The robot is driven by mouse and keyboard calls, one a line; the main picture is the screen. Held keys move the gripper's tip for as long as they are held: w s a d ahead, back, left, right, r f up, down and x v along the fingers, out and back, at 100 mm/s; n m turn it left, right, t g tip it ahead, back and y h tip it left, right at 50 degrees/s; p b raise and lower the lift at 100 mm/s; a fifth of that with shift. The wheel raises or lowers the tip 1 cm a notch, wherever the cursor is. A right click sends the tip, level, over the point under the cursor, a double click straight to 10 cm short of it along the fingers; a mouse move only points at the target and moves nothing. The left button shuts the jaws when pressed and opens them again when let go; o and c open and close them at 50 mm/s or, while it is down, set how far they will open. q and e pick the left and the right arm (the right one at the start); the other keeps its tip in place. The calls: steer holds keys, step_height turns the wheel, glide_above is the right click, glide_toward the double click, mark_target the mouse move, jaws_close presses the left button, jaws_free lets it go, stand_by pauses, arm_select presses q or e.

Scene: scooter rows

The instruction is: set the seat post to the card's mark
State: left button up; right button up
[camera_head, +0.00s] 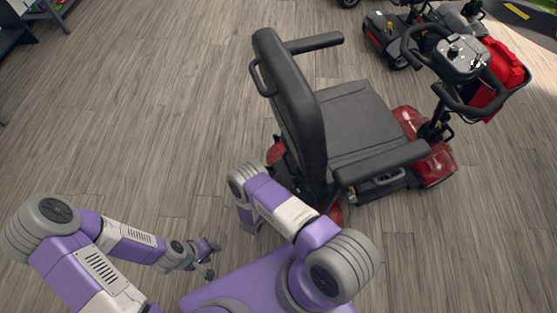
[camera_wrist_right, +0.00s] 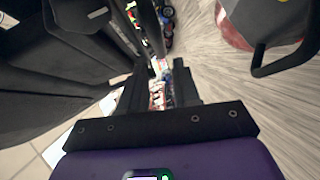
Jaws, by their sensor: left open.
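The scooter (camera_head: 350,130) has a black seat (camera_head: 355,115) with a tall backrest (camera_head: 290,100) and a red body. The seat post is hidden under the seat, and I cannot make out a card or its mark. My left gripper (camera_head: 211,260) is open and empty, low over the floor and well left of the scooter. My right arm reaches toward the back of the seat; its gripper is hidden in the head view. In the right wrist view my right gripper (camera_wrist_right: 158,90) has its two dark fingers apart, with nothing clearly between them. Large dark surfaces fill the left there.
The scooter's tiller and handlebar (camera_head: 462,60) stand at right with a red basket (camera_head: 505,70). Another scooter (camera_head: 390,35) is behind. In the wrist view a red panel (camera_wrist_right: 235,28) and a black loop (camera_wrist_right: 285,55) are at upper right. The wooden floor at left is clear.

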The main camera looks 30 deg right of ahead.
steer(key=r+b+x, duration=0.1)
steer(key=x, duration=0.6)
steer(key=shift+f+b, duration=0.4)
steer(key=shift+f, duration=0.05)
steer(key=shift+s+d, duration=0.1)
steer(key=shift+s, duration=0.05)
jaws_close()
